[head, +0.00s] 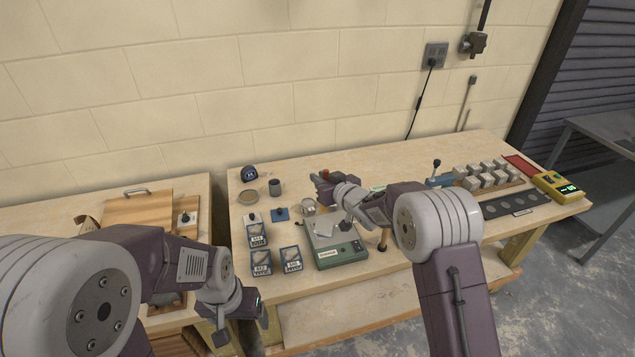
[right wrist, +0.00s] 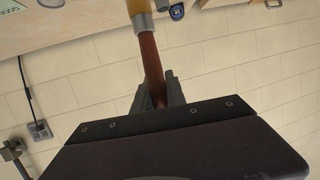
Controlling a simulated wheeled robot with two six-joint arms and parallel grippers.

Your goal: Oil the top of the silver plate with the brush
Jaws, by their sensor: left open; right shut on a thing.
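My right gripper (head: 322,186) is shut on the brush above the back middle of the table. In the right wrist view its fingers (right wrist: 160,92) grip the red-brown handle of the brush (right wrist: 151,62), whose metal collar and tan end point away from me. A silver plate (head: 322,231) appears to be the top of a green, labelled device near the table's front. My left gripper (head: 240,318) is open and empty at the front left. A small tin (head: 309,207) stands behind the device.
Several blue-and-white labelled boxes (head: 257,236) stand left of the device. A shallow round dish (head: 247,197), dark cup (head: 274,188) and blue tape measure (head: 249,173) sit at the back left. Grey blocks (head: 488,174) and a yellow meter (head: 556,186) are at right.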

